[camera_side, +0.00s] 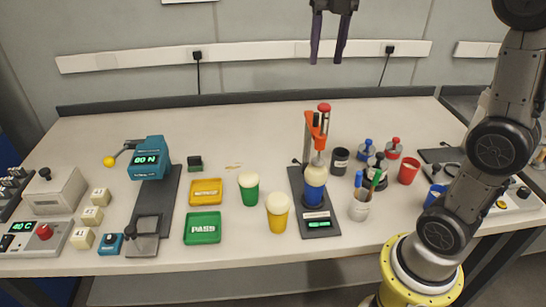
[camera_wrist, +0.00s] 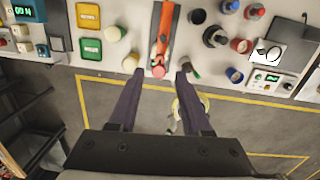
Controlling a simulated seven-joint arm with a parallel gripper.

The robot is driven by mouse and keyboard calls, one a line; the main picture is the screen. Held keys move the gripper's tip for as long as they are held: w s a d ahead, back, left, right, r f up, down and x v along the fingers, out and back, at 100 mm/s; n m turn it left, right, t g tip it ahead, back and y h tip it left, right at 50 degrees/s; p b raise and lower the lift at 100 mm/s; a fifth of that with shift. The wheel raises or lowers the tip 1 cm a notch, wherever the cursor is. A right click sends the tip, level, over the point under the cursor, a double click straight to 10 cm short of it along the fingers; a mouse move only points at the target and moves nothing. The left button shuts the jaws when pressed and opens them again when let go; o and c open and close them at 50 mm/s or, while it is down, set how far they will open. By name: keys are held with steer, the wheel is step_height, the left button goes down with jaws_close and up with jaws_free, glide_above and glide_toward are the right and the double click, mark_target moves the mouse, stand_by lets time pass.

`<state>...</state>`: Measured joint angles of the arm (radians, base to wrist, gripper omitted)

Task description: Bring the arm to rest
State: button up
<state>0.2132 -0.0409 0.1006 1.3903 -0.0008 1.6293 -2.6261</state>
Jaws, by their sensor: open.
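My gripper (camera_side: 328,50) hangs high above the back of the workbench (camera_side: 140,120) in the side view, fingers pointing down, apart and empty. My gripper (camera_wrist: 158,76) also shows in the wrist view, with its two dark fingers spread wide and nothing between them. In the side view it is well clear of the orange-handled press stand (camera_side: 318,130) below it. My arm comes in from the right side, and part of it runs out of the top of the picture.
A teal gauge device (camera_side: 148,158), yellow tray (camera_side: 205,192), green tray (camera_side: 202,228), green cup (camera_side: 249,190) and yellow cup (camera_side: 278,214) stand on the left and middle. A red cup (camera_side: 408,171) and pen holder (camera_side: 359,208) stand right. The air around my gripper is free.

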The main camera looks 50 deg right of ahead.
steer(key=s+a+f+m+t, duration=0.25)
steer(key=s+a+m, duration=0.3)
steer(key=s, duration=0.55)
steer(key=s+f+m+t, duration=0.1)
steer(key=f+m, duration=0.4)
steer(key=m, duration=0.6)
steer(key=s+a+f+m+t, duration=0.1)
steer(key=s+f+m, duration=0.3)
steer(key=m, duration=0.7)
step_height(320, 180, down, 2)
steer(key=shift+a+f, duration=0.2)
steer(key=shift+a, duration=0.05)
